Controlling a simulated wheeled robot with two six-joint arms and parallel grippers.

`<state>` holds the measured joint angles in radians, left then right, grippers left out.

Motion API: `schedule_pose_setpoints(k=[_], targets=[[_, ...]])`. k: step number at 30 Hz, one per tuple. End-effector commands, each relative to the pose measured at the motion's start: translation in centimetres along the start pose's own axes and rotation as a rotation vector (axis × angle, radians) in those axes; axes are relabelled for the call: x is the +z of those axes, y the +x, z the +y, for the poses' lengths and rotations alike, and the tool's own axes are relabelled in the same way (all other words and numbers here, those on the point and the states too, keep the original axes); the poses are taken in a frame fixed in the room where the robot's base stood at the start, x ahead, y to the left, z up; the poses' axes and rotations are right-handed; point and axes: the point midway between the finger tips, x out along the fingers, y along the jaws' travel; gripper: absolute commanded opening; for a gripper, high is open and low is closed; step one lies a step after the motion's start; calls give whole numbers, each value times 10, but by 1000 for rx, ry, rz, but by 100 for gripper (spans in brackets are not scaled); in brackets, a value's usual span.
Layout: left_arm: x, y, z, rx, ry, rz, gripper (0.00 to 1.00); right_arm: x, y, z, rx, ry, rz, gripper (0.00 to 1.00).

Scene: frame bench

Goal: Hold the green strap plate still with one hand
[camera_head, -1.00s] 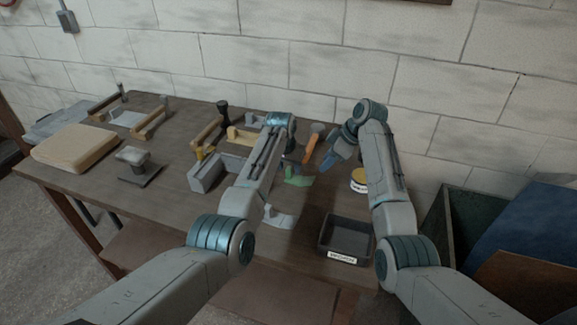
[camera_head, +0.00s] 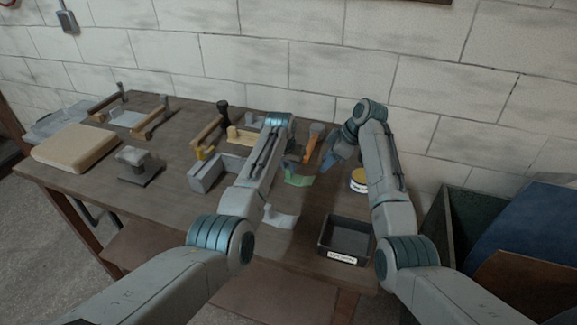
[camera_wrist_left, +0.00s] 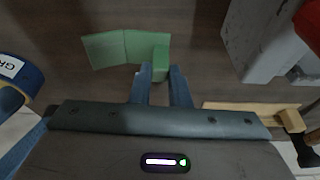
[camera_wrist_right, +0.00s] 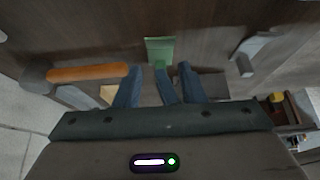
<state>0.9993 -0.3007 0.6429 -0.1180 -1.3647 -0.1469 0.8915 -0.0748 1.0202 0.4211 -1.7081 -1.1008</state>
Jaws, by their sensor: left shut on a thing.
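The green strap plate (camera_head: 298,180) lies on the bench, partly hidden behind my left arm in the head view. In the left wrist view it is a bent green strip (camera_wrist_left: 125,47) with a raised block at its right end. My left gripper (camera_wrist_left: 160,75) is shut on that block, one finger on each side. The plate also shows in the right wrist view (camera_wrist_right: 159,50). My right gripper (camera_wrist_right: 160,80) is open, with its fingertips short of the plate. A blue finger shows between its two fingers, seemingly my left gripper's.
A labelled dark tray (camera_head: 345,238) and a pale grey bracket (camera_head: 279,216) are nearer the front. A grey vise-like block (camera_head: 207,175) stands to the left.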

Motion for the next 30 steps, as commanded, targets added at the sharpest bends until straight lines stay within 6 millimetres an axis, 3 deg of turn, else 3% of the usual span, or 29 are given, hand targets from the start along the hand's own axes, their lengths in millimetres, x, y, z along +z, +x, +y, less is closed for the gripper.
schedule_pose_setpoints(k=[2,7,13,30], targets=[[0,0,0,0,0,0,0,0,0,0,0,0,0,34],[0,0,0,0,0,0,0,-22,3,0,-3,-1,-40,1],[0,0,0,0,0,0,0,-42,10,-1,-1,0,-101,0],[0,0,0,0,0,0,0,-14,61,-1,-1,0,-101,0]])
